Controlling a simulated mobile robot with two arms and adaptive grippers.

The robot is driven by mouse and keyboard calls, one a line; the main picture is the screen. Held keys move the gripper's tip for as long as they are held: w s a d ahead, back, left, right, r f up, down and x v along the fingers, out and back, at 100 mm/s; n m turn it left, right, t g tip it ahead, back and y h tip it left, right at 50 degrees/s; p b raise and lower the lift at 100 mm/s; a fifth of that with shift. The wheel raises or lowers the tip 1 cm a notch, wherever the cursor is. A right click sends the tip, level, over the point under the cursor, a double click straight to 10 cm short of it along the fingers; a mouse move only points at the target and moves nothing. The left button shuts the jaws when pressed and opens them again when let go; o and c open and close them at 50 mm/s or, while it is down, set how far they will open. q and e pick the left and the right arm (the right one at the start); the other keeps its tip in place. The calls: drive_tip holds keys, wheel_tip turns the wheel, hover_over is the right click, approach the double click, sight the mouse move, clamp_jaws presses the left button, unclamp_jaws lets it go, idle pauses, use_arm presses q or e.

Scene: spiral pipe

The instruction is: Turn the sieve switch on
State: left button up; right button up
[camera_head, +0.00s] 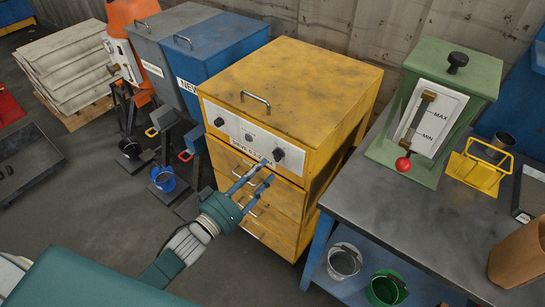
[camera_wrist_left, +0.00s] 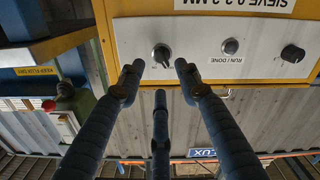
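The yellow sieve machine (camera_head: 300,85) has a pale control panel (camera_head: 236,127) on its front. The panel carries a left knob (camera_head: 219,122), a right knob (camera_head: 278,154) and a small round run/done indicator (camera_head: 248,138) between them. My left gripper (camera_head: 262,174) is in front of the panel, close below the right knob. In the left wrist view the panel is upside down, and this knob (camera_wrist_left: 162,55) appears between and just beyond the spread fingertips (camera_wrist_left: 159,68). The gripper is open and empty; no contact with the knob shows. My right gripper is out of view.
Drawers with handles (camera_head: 243,167) lie below the panel. A grey metal table (camera_head: 400,215) with a green lever device (camera_head: 450,85) and a yellow holder (camera_head: 478,172) stands at right. Blue and grey bins (camera_head: 215,45) stand behind left. Open floor (camera_head: 85,205) lies left.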

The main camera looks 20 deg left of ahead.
sight(276, 158)
use_arm(q)
drive_tip(key=x, duration=0.6)
drive_tip(key=shift+w+f, duration=0.1)
drive_tip(key=shift+w, duration=0.1)
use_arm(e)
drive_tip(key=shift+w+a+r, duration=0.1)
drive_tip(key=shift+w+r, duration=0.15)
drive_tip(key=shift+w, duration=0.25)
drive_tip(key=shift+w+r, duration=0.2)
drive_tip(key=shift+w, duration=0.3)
use_arm(q)
drive_tip(key=shift+c, duration=0.6)
clamp_jaws()
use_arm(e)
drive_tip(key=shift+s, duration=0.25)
